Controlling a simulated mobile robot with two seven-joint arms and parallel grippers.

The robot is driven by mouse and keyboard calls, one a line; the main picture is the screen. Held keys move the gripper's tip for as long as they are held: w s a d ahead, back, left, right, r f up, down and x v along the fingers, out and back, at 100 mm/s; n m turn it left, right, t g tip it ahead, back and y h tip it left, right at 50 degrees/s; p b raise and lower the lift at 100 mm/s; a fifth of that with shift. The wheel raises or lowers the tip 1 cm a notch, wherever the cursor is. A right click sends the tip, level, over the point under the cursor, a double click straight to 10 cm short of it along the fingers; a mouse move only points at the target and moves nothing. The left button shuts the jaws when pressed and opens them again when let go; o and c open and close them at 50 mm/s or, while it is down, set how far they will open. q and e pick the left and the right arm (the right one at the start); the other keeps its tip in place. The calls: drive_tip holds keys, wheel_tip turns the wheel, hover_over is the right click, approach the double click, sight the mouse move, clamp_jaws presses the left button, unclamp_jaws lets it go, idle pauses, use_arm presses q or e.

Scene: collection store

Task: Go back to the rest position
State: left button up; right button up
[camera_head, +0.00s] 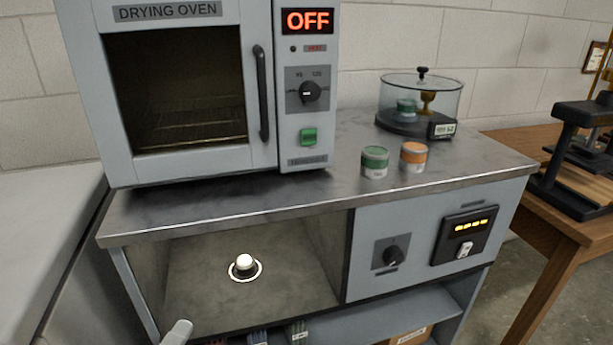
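No gripper of mine can be clearly made out in the head view. A pale, rounded tip (178,333) pokes up at the bottom edge, left of centre. I cannot tell whether it is part of my arm or something else. The drying oven (190,165) stands on the grey bench top (290,192) with its door shut. Its display (308,21) reads OFF.
A green-banded jar (375,161) and an orange-banded jar (413,157) stand on the bench, before a clear-domed vessel (420,100). A white knob (244,262) sits in the open bay below. A wooden table (545,160) with black equipment (580,150) is at right.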

use_arm(q)
drive_tip(key=s+f+n+g+y, duration=0.2)
drive_tip(key=s+f+n+g, duration=0.65)
drive_tip(key=n, duration=1.05)
wheel_tip(320, 180, up, 8)
drive_tip(key=s+t+p, duration=0.1)
drive_tip(key=s+p, duration=0.1)
drive_tip(key=p, duration=1.3)
drive_tip(key=shift+s+t, duration=0.15)
drive_tip(key=shift+t, duration=0.2)
use_arm(e)
wheel_tip(320, 180, up, 12)
drive_tip(key=s+d, duration=0.1)
drive_tip(key=shift+s+d, duration=0.2)
use_arm(q)
drive_tip(key=shift+a, duration=0.1)
